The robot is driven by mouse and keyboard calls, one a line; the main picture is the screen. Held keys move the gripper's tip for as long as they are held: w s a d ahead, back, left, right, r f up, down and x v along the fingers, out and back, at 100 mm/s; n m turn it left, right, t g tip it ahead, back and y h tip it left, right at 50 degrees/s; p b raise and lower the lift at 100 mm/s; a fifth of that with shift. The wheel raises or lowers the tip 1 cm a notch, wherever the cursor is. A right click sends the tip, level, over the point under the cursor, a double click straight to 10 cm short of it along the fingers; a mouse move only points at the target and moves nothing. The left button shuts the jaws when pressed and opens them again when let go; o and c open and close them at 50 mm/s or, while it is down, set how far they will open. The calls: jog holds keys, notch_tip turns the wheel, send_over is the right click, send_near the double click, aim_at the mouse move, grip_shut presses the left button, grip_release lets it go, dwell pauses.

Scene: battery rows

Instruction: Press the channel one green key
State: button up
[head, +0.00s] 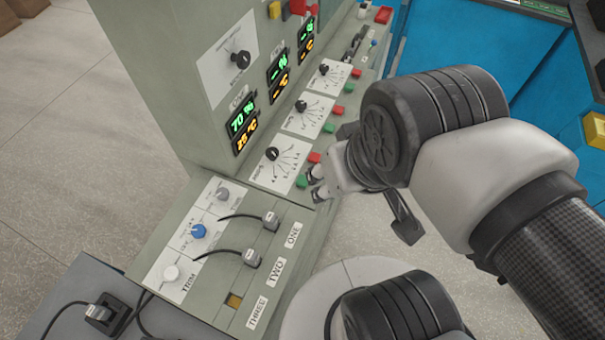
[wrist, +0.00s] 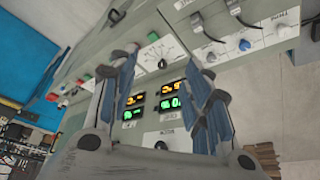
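The sloped grey console carries three white dial panels in a row, each with a red and a green key to its right. The nearest channel has a green key (head: 302,182) and a red key (head: 314,157). The middle green key (head: 328,128) and far green key (head: 350,88) lie further back. I cannot read which channel is one. My gripper (head: 317,183) is beside the nearest green key, just right of it; contact is unclear. In the wrist view my gripper (wrist: 163,62) has its fingers apart, nothing between them, with a black dial knob (wrist: 162,64) beyond.
A lower panel (head: 211,306) with sockets labelled ONE, TWO and THREE holds two plugs with cables (head: 270,220). Knobs (head: 198,231) sit to its left. Lit displays (head: 241,123) are on the upright face. A blue cabinet (head: 455,40) stands behind my arm.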

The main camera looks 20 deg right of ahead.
grip_shut()
dwell(0.3)
dwell(1.3)
